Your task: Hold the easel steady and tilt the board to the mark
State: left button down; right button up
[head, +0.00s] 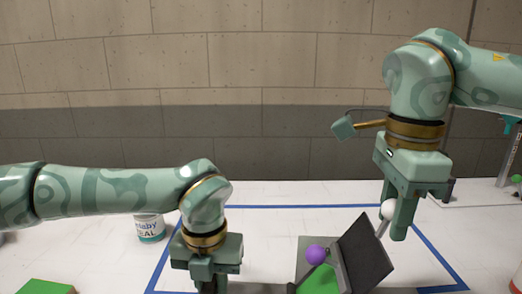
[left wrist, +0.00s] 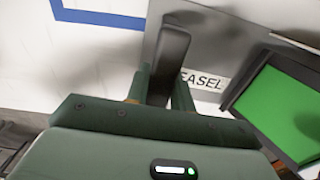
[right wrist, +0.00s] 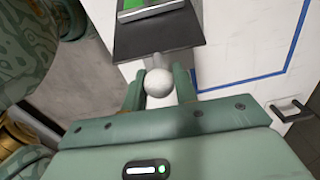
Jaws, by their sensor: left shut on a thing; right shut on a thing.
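The easel (head: 308,245) stands on the table, grey with a green face (head: 320,281) and a dark board (head: 366,258) that leans up to the right. The left wrist view shows its EASEL label (left wrist: 203,80). My left gripper (head: 210,287) is shut on the easel's dark upright handle (left wrist: 171,52). My right gripper (head: 398,215) is shut on a white ball knob (right wrist: 158,83) on a thin rod at the board's upper edge. A purple ball (head: 316,253) shows beside the green face. I cannot make out which thing is the mark.
Blue tape (head: 290,206) outlines an area of the white table around the easel. A labelled white tub (head: 150,228) stands at the left, behind my left arm. A green block (head: 46,286) lies at the near left. A metal stand (head: 508,158) is at the far right.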

jog(key=shift+f, duration=0.1)
jog(key=o, duration=1.2)
jog(key=shift+c, duration=0.2)
notch_tip(320, 180, up, 12)
jog(key=shift+r, duration=0.1)
pick_arm(q)
jog(key=c, duration=1.1)
grip_release()
